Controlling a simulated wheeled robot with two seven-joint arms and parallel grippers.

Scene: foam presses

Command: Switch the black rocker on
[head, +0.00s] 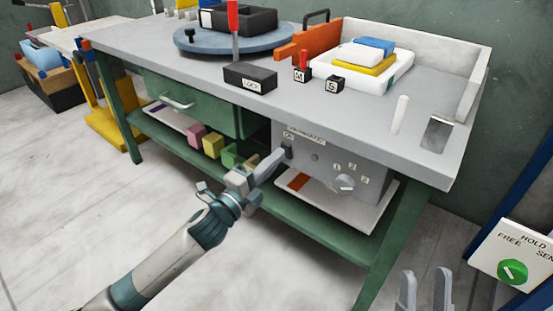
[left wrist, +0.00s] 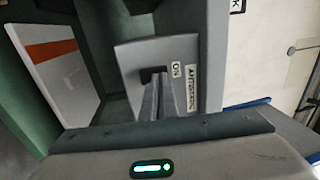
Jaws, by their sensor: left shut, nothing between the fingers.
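The black rocker (head: 288,153) sits on the front of the grey control box (head: 318,160) under the table top, below a small ON label. In the left wrist view the dark rocker (left wrist: 150,73) is partly hidden behind my fingers, beside the ON label. My left gripper (head: 279,157) is shut and empty, its fingertips at the rocker. I cannot tell whether they touch it or which way it is tipped. My right gripper (head: 425,276) is low at the right, fingers apart, away from the box.
A round knob (head: 345,183) with numbers is on the same box, to the right. The table edge overhangs the box. A green drawer (head: 190,103) and coloured blocks (head: 213,145) are to the left. A white panel with a green knob (head: 512,271) stands at the far right.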

